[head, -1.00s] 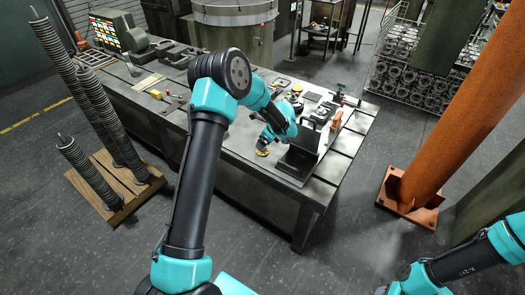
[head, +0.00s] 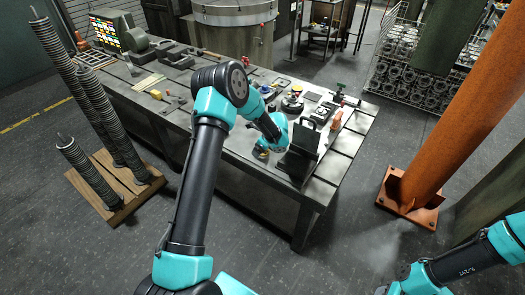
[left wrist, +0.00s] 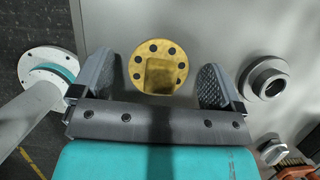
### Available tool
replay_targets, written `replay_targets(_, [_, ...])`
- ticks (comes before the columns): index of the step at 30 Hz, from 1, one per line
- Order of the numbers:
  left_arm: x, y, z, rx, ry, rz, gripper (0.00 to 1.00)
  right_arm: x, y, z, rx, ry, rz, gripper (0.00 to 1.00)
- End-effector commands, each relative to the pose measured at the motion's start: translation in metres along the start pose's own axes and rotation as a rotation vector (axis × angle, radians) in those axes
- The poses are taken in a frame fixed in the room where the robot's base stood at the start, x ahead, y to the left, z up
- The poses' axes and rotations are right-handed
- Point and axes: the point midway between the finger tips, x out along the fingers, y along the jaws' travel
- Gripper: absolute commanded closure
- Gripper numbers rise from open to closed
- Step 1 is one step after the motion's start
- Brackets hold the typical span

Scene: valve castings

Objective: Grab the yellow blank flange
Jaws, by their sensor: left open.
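A dark upright plate (head: 298,160) stands right of my gripper. Several other parts crowd the bench (head: 335,163).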

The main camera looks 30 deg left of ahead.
Motion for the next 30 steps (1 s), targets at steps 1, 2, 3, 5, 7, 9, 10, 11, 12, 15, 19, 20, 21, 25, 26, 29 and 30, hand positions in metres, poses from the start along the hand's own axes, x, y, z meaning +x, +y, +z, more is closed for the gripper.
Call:
replay_targets(1, [0.0004,-0.0002,0.0002,0.0,0.0,-0.001,0.08,0.0,0.0,0.0,0.0,0.0,0.0,0.57])
replay_targets(2, [0.0003,-0.0002,0.0002,0.0,0.0,-0.001,0.08,0.0,0.0,0.0,0.0,0.0,0.0,0.57])
replay_targets(3, [0.0002,-0.0002,0.0001,0.0,0.0,-0.001,0.08,0.0,0.0,0.0,0.0,0.0,0.0,0.57])
replay_targets(5, [0.0002,-0.0002,0.0001,-0.001,0.0,-0.001,0.08,0.0,0.0,0.0,0.0,0.0,0.0,0.57])
replay_targets(7, [0.0001,-0.0001,0.0001,-0.001,0.0,0.0,0.08,0.0,0.0,0.0,0.0,0.0,0.0,0.57])
replay_targets(9, [0.0001,-0.0002,0.0001,-0.001,0.0,0.0,0.08,0.0,0.0,0.0,0.0,0.0,0.0,0.57])
replay_targets(10, [0.0001,-0.0002,0.0001,-0.001,0.0,0.0,0.08,0.0,0.0,0.0,0.0,0.0,0.0,0.57])
replay_targets(11, [0.0001,-0.0001,0.0001,-0.001,0.0,0.0,0.08,0.0,0.0,0.0,0.0,0.0,0.0,0.57])
replay_targets(12, [0.0001,-0.0001,0.0001,-0.001,0.0,0.0,0.08,0.0,0.0,0.0,0.0,0.0,0.0,0.57])
replay_targets(15, [0.0001,-0.0001,0.0001,-0.001,0.0,0.0,0.13,0.0,0.0,0.0,0.0,0.0,0.0,0.57])
replay_targets(19, [0.0,-0.0001,0.0001,-0.001,0.0,0.0,0.26,0.0,0.0,0.0,0.0,0.0,0.0,0.57])
replay_targets(20, [0.0,-0.0001,0.0001,-0.001,0.0,0.0,0.29,0.0,0.0,0.0,0.0,0.0,0.0,0.57])
replay_targets(21, [0.0,-0.0001,0.0001,-0.001,0.0,0.0,0.32,0.0,0.0,0.0,0.0,0.0,0.0,0.57])
replay_targets(25, [0.0,-0.0001,0.0001,-0.001,0.0,0.0,0.45,0.0,0.0,0.0,0.0,0.0,0.0,0.57])
replay_targets(26, [0.0,-0.0001,0.0001,-0.001,0.0,0.0,0.48,0.0,0.0,0.0,0.0,0.0,0.0,0.57])
replay_targets(29, [0.0,-0.0001,0.0001,-0.001,0.0,0.0,0.57,0.0,0.0,0.0,0.0,0.0,0.0,0.57])
replay_targets(30, [0.0,-0.0001,0.0001,-0.001,0.0,0.0,0.61,0.0,0.0,0.0,0.0,0.0,0.0,0.57])
